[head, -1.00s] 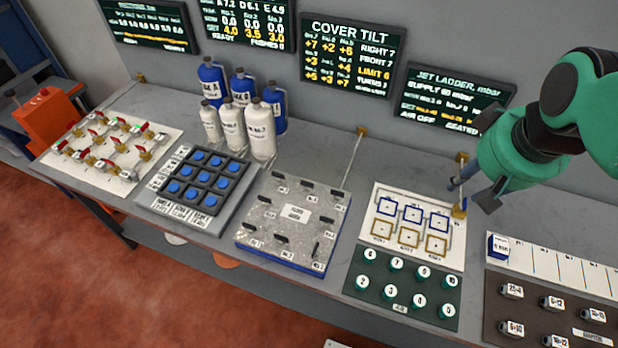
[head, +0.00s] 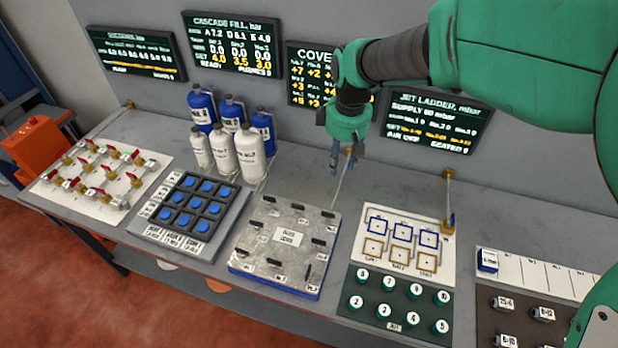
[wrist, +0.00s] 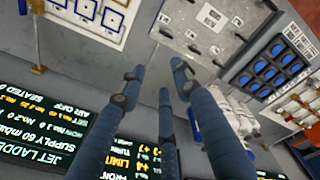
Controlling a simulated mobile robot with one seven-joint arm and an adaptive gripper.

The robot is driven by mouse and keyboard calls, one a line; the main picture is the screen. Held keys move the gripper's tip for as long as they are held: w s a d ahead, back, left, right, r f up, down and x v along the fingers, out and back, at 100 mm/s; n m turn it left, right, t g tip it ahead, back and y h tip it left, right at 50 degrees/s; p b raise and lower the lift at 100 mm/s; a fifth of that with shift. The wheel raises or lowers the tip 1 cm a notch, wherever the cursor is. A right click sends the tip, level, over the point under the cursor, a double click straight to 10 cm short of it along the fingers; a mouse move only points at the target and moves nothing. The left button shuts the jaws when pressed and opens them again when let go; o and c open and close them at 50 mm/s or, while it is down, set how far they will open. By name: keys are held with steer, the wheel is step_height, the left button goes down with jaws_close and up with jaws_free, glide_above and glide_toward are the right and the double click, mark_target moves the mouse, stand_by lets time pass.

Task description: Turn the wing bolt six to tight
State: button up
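The metal cover plate (head: 243,236) lies on a blue base on the bench, with several black wing bolts on it. Their small labels are too blurred for me to tell which is number six. One bolt (head: 309,270) near the front right stands at a different angle from most others. The plate (wrist: 180,42) also shows upside down at the top of the wrist view. My gripper (head: 341,160) is above the back of the bench, behind and right of the plate, touching nothing. In the wrist view its blue fingers (wrist: 157,78) are spread and empty.
The COVER TILT screen (head: 300,75) is partly hidden by my arm. Bottles (head: 249,155) and a blue-button pad (head: 190,205) stand left of the plate. A diagram board (head: 405,245) lies right.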

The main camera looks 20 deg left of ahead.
mark_target(298, 208)
steer(key=a+f+n+g, duration=0.1)
steer(key=a+f+n, duration=0.2)
steer(key=a+f, duration=0.7)
steer(key=shift+w+a+n+h+p, duration=0.2)
steer(key=shift+a+n+h+p, duration=0.15)
steer(key=shift+a, duration=0.8)
steer(key=shift+f, duration=0.15)
step_height(298, 208, down, 14)
steer(key=shift+r+b, duration=0.25)
steer(key=shift+b, duration=0.3)
jaws_close()
